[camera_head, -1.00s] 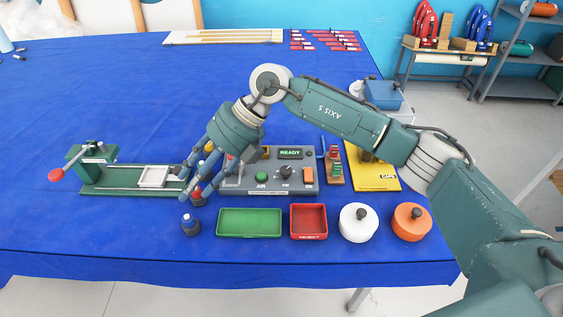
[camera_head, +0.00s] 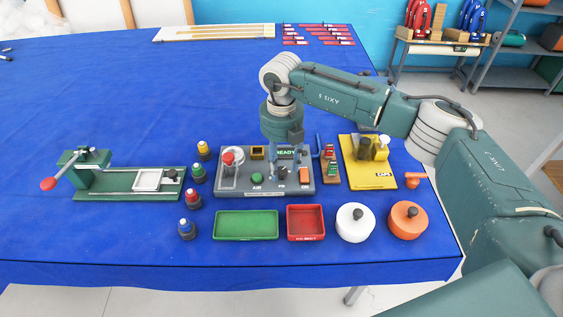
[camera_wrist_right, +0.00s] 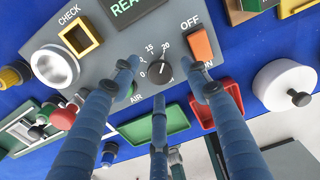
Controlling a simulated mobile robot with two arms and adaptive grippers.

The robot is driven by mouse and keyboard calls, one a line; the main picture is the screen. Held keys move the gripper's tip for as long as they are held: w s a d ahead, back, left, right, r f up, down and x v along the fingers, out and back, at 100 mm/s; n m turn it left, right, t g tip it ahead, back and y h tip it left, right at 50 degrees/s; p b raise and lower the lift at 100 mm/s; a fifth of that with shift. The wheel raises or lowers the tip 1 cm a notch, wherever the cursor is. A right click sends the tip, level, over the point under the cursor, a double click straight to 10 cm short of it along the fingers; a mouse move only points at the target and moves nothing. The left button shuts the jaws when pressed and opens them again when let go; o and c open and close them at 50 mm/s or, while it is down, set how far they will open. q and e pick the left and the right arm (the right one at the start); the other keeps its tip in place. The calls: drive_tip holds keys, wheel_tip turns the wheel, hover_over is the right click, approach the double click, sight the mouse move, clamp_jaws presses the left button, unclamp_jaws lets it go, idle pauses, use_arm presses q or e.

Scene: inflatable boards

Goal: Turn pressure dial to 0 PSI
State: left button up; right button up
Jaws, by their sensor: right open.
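The grey control panel (camera_head: 236,188) stands mid-table with a lit READY display (camera_head: 288,152). Its black pressure dial (camera_wrist_right: 160,72) shows in the right wrist view, with 0, 15 and 20 marks around it. I cannot tell clearly which mark its pointer faces. My right gripper (camera_head: 286,178) points down over the panel, its blue fingers partly hiding the dial in the head view. In the wrist view the gripper (camera_wrist_right: 165,85) is open, fingers spread around the dial. I see no finger clearly touching it. My left gripper is not in view.
An orange switch (camera_wrist_right: 200,44) is close to the right finger, and a green AIR button (camera_head: 256,179) is left of the dial. Green (camera_head: 247,238) and red (camera_head: 305,236) trays lie in front. Several capped bottles stand left of the panel.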

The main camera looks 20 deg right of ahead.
drive_tip(key=shift+f, duration=0.6)
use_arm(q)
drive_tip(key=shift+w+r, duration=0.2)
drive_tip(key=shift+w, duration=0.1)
use_arm(e)
drive_tip(key=shift+f, duration=0.15)
drive_tip(key=c, duration=1.2)
drive_tip(key=shift+o, duration=0.2)
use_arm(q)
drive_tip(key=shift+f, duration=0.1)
